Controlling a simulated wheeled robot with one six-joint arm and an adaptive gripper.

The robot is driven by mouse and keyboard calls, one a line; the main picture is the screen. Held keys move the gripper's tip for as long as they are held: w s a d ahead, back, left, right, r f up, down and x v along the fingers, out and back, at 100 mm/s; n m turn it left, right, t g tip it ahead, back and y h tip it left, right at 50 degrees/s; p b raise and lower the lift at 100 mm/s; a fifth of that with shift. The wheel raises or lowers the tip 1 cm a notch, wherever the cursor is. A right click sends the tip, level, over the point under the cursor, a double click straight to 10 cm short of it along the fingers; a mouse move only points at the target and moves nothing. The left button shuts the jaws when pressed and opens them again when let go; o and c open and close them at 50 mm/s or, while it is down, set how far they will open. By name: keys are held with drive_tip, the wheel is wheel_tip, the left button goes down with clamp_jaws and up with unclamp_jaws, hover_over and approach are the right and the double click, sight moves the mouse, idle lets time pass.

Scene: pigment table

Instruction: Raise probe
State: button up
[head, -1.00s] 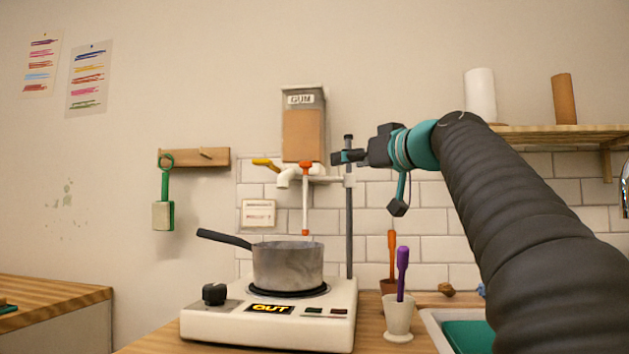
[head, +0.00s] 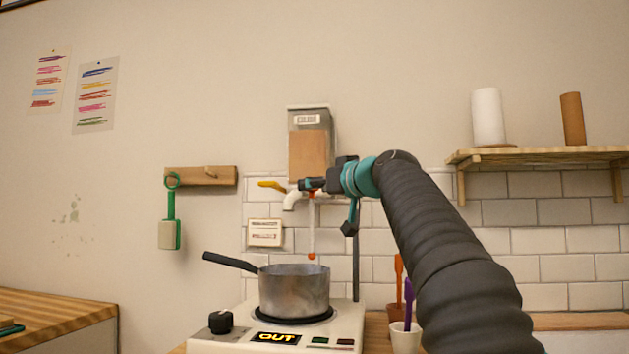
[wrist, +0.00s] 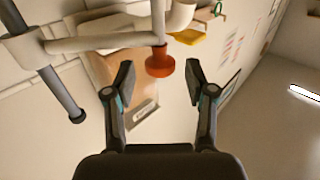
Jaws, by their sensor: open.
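The probe (head: 311,228) is a thin pale upright rod with an orange tip, hanging above the grey saucepan (head: 293,291). Its orange cap (wrist: 160,63) shows in the wrist view, beside the clamp arm (wrist: 105,43) of the stand rod (head: 356,262). My gripper (head: 306,184) is at the top of the probe and hides the cap in the head view. In the wrist view my gripper (wrist: 160,80) is open, with the cap between and slightly beyond the fingertips, touching neither finger.
The saucepan sits on a white hotplate (head: 232,342) whose display reads OUT. A dispenser (head: 308,150) with a white spout and yellow lever (head: 272,185) is on the wall close behind my gripper. A cup (head: 404,338) with a purple-handled tool stands at right.

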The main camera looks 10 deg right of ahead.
drive_tip(key=shift+w+a, duration=0.25)
drive_tip(key=shift+w, duration=0.25)
